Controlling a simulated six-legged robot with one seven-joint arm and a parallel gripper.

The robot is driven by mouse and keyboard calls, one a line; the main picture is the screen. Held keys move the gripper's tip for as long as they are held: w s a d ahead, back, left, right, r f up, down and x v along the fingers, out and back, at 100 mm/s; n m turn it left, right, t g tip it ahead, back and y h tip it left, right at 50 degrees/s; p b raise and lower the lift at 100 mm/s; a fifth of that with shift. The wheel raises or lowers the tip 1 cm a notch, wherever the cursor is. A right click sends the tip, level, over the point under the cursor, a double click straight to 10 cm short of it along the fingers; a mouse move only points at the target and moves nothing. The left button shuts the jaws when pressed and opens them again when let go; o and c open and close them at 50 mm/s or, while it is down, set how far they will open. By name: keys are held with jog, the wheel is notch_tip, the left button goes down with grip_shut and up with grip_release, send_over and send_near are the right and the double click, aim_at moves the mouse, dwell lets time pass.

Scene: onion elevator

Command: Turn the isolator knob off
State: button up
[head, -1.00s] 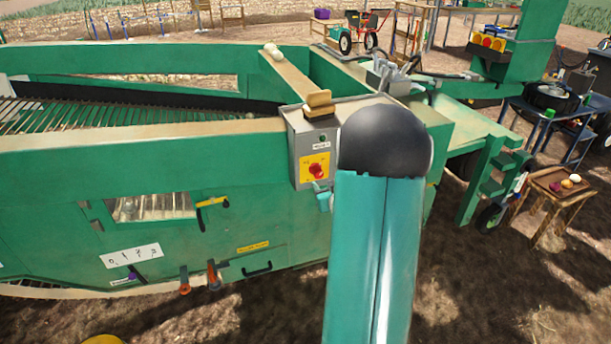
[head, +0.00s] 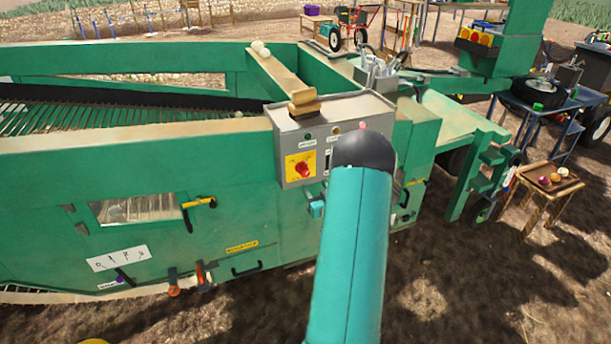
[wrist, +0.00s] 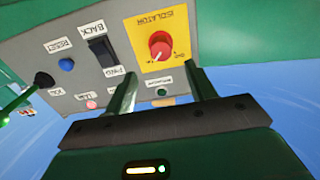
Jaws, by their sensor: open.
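The isolator knob (head: 303,170) is a red rotary knob on a yellow plate (head: 293,159) on the front of a grey control box (head: 345,112). In the wrist view the knob (wrist: 160,47) shows upside down on its yellow plate labelled ISOLATOR, with a small white pointer mark. My gripper (wrist: 163,85) is open and empty, its two fingers apart and reaching toward the panel just beside the yellow plate. The knob is not between the fingertips.
A sponge or brush (head: 304,102) lies on top.

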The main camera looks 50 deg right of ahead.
aim_at(306, 174)
jog(key=x, duration=0.8)
jog(key=shift+w, duration=0.1)
jog(key=c, duration=1)
jog(key=shift+o, duration=0.2)
